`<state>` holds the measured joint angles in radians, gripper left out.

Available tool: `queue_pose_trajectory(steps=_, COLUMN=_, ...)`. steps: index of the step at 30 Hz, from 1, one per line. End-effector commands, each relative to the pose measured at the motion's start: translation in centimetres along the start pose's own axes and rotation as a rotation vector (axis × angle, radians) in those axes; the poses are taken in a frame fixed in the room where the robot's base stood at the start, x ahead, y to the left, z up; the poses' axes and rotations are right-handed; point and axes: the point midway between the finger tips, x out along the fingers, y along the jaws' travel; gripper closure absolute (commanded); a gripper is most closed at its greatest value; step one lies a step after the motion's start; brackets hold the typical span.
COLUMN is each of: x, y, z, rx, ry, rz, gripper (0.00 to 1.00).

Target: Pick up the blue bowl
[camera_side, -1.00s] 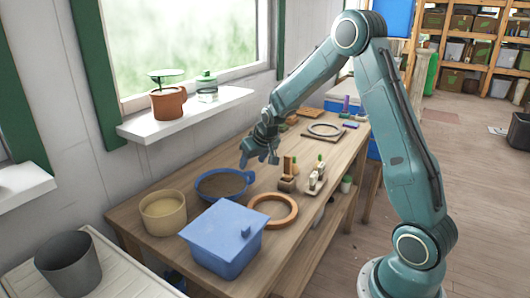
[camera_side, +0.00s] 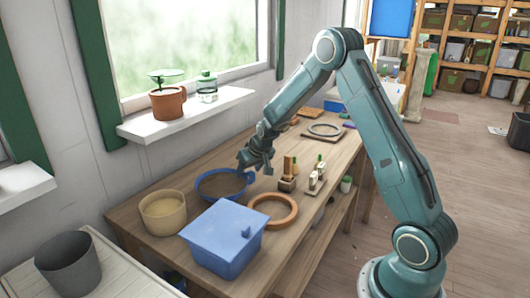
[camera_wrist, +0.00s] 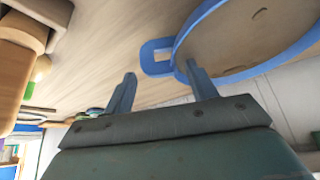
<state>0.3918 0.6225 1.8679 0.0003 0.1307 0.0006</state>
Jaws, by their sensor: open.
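The blue bowl (camera_side: 214,200) stands on the wooden bench, with a blue rim, a brown inside and small loop handles. My gripper (camera_side: 254,170) is open and low at the right end of the bowl in the side view. In the wrist view the fingertips (camera_wrist: 161,69) are spread on either side of the handle's line. The gripper covers part of the bowl's right handle in the side view. I cannot tell whether the fingers touch it.
A tan pot (camera_side: 162,228) stands left of the bowl. A blue lidded box (camera_side: 222,250) and a wooden ring (camera_side: 256,218) are in front. Small wooden block pieces (camera_side: 287,184) stand close right of the gripper. A window sill (camera_side: 190,118) is behind.

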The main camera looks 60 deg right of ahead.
Motion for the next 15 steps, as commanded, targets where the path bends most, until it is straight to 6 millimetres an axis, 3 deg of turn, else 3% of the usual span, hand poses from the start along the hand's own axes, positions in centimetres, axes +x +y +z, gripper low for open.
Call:
queue_pose_trajectory(steps=13, x=-0.02, y=0.00, z=-0.02, rx=0.000, ry=0.000, rz=0.000, gripper=0.43)
queue_pose_trajectory(steps=15, x=-0.02, y=0.00, z=-0.02, rx=0.000, ry=0.000, rz=0.000, gripper=0.53)
